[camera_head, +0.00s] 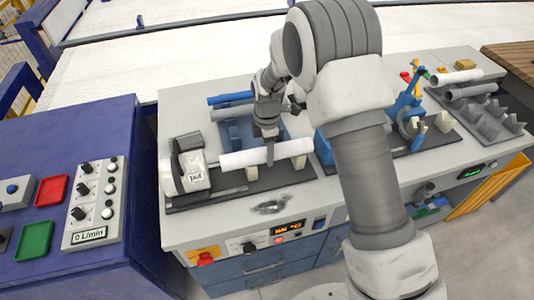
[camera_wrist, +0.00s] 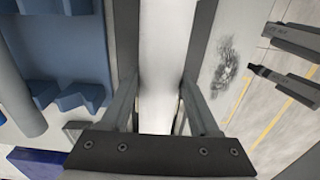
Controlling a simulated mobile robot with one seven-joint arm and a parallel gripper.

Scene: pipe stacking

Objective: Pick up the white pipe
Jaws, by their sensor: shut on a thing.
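The white pipe (camera_head: 240,159) lies level in the head view, across the front of the left fixture on the bench. Its left end is near a white and grey machine unit (camera_head: 187,168). My gripper (camera_head: 269,151) comes down from above and is shut on the pipe near its middle. In the wrist view the white pipe (camera_wrist: 163,45) runs between the two fingers of my gripper (camera_wrist: 162,95). Cream supports (camera_head: 298,161) show just under the pipe; I cannot tell whether it touches them.
A blue pipe (camera_head: 240,98) and a grey pipe (camera_head: 230,113) lie on a blue rack behind. Another white pipe (camera_head: 457,76) and a grey pipe (camera_head: 472,91) lie on a grey rack at right. A blue clamp fixture (camera_head: 404,108) stands between. A blue control cabinet (camera_head: 75,130) is at left.

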